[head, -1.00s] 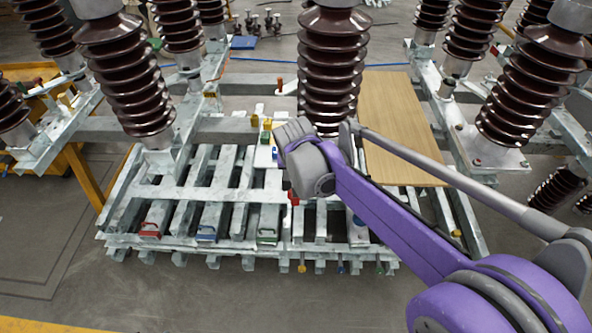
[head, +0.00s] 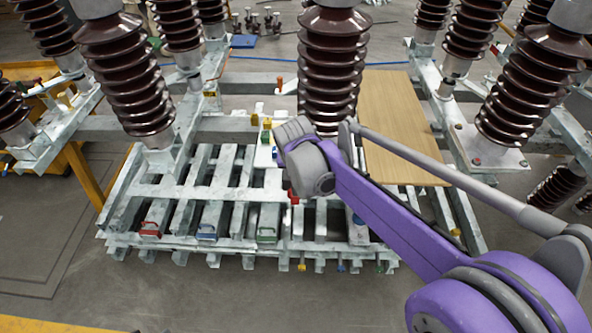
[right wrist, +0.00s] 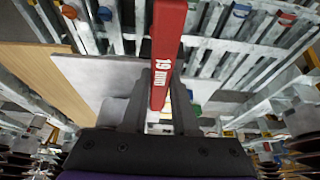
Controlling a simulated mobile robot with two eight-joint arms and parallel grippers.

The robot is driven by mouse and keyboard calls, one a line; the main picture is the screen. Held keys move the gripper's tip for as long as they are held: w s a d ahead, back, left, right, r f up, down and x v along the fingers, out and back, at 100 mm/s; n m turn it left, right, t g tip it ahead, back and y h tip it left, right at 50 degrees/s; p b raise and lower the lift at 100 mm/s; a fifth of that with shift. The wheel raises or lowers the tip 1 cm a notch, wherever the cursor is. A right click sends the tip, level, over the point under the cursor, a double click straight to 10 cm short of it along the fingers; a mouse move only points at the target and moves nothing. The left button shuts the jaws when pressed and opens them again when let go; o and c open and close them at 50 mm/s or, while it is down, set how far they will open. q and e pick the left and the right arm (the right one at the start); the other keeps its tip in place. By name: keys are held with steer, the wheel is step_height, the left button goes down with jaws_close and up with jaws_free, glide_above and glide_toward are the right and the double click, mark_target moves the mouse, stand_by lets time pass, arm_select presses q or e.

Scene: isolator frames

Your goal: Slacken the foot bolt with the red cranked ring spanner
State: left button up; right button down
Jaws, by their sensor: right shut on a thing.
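The red spanner (right wrist: 168,50), marked 19 mm, is in my right gripper (right wrist: 160,112), its red shank between the two grey fingers and running up out of the right wrist view. Its ring end is out of that view. In the head view my purple right arm covers most of the gripper, and a small red piece (head: 293,197), which looks like part of the spanner, shows below the wrist. I cannot pick out the foot bolt for sure in either view. My left gripper is not in view.
Brown ribbed insulators (head: 329,70) stand on galvanised steel frames. A wooden board (head: 400,120) lies right of the middle insulator. Bare floor is in front.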

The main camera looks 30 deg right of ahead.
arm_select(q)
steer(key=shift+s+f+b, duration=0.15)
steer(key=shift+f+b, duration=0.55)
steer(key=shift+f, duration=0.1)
arm_select(e)
steer(key=shift+f, duration=1.05)
steer(key=shift+d, duration=0.1)
steer(key=d+n+y, duration=0.1)
steer(key=d+n, duration=0.1)
steer(key=n, duration=0.1)
steer(key=d+n+y+p, duration=0.1)
steer(key=d+n, duration=0.2)
steer(key=s+d+n+y, duration=0.1)
steer(key=d+n, duration=0.1)
steer(key=d, duration=0.1)
steer(key=shift+s+n+p, duration=0.1)
steer(key=shift+n+p, duration=0.3)
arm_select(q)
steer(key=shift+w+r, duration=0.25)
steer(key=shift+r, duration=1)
arm_select(e)
steer(key=shift+w+d+n+y, duration=0.3)
steer(key=shift+d+n+y, duration=0.1)
steer(key=shift+d+n, duration=0.35)
steer(key=shift+w+d+n+y, duration=0.25)
steer(key=shift+d+n+y, duration=0.2)
steer(key=shift+n, duration=0.4)
